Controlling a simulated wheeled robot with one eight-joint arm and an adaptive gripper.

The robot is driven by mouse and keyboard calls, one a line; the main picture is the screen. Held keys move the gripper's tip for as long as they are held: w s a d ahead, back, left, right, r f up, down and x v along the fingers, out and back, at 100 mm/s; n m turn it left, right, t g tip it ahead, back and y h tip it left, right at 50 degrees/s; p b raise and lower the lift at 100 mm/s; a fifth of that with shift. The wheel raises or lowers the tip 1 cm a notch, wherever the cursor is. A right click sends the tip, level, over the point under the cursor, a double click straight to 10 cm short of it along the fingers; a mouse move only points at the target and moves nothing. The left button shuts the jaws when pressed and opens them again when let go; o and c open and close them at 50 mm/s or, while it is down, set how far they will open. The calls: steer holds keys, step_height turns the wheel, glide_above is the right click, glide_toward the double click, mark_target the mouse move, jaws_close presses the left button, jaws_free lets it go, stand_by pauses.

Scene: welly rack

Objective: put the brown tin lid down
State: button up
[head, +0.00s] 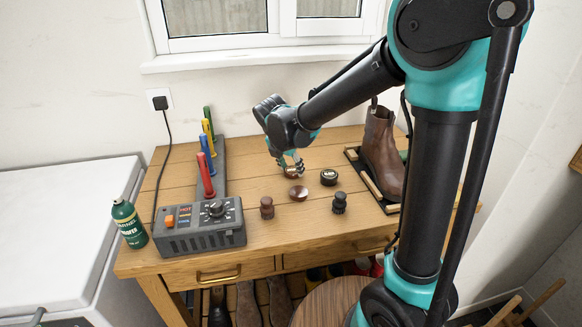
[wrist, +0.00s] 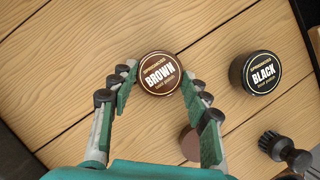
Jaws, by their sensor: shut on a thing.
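The brown tin lid (wrist: 160,73), round with a "BROWN" label facing up, is between my fingertips in the wrist view. My gripper (wrist: 157,82) is shut on it. In the head view my gripper (head: 291,169) is low over the back middle of the wooden table, and its fingers hide most of the lid. I cannot tell whether the lid touches the table. A round brown open tin (head: 298,193) sits on the table just in front of my gripper; in the wrist view it is partly hidden behind the right finger (wrist: 189,143).
A black polish tin (head: 328,177) stands to the right. A brown brush (head: 267,207) and a black brush (head: 339,202) stand near the front. A grey boot dryer (head: 202,237) is at left, a brown boot (head: 382,155) at right. Bare planks lie left of my gripper.

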steer(key=shift+f, duration=0.1)
steer(key=o, duration=0.8)
steer(key=v, duration=1.2)
